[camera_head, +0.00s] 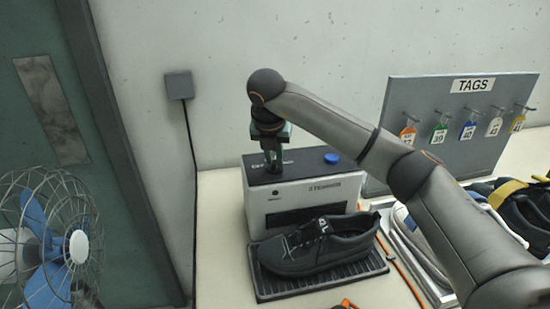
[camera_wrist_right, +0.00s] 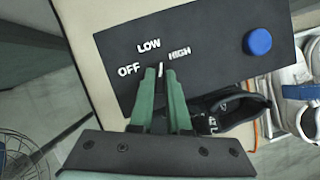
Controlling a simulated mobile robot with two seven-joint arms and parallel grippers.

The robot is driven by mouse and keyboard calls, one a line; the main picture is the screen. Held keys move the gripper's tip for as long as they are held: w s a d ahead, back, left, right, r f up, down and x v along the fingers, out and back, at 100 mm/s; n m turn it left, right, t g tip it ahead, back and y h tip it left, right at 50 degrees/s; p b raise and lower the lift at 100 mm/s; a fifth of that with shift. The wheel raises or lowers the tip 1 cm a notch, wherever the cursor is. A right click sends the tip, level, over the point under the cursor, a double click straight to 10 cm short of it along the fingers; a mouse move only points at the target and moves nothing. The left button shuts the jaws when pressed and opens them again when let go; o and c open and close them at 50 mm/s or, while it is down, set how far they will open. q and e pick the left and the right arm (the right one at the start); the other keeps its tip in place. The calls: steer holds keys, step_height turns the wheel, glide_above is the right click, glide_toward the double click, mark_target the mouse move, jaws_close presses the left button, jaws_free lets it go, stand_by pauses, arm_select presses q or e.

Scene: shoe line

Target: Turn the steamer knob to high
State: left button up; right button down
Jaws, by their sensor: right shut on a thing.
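The steamer (camera_head: 255,212) is a pale box with a dark top, standing against the wall. My right gripper (camera_head: 272,165) points down onto the left part of its top. In the right wrist view its green fingers (camera_wrist_right: 160,88) are shut on the steamer knob, which they mostly hide. A white pointer mark (camera_wrist_right: 160,68) shows at the fingertips, aimed roughly between LOW (camera_wrist_right: 149,45) and HIGH (camera_wrist_right: 180,53). OFF (camera_wrist_right: 129,69) lies to the left. My left gripper is not in view.
A blue cap (camera_head: 331,158) sits on the steamer's top, right of the knob. A black shoe (camera_head: 320,245) rests on a dark ribbed tray (camera_head: 275,291) in front. A tag board (camera_head: 455,95) and more shoes are right, a fan (camera_head: 50,245) left.

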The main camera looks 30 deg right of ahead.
steer(key=m+g+h, duration=0.1)
steer(key=m, duration=0.3)
steer(key=shift+w+a+r, duration=0.1)
steer(key=shift+w+m+g+h, duration=0.1)
steer(key=shift+m+g+h, duration=0.45)
steer(key=shift+m, duration=1.15)
steer(key=c, duration=0.9)
jaws_free()
steer(key=p+v, duration=0.1)
steer(key=v, duration=1.1)
steer(key=shift+w+r, duration=0.1)
steer(key=shift+r, duration=0.15)
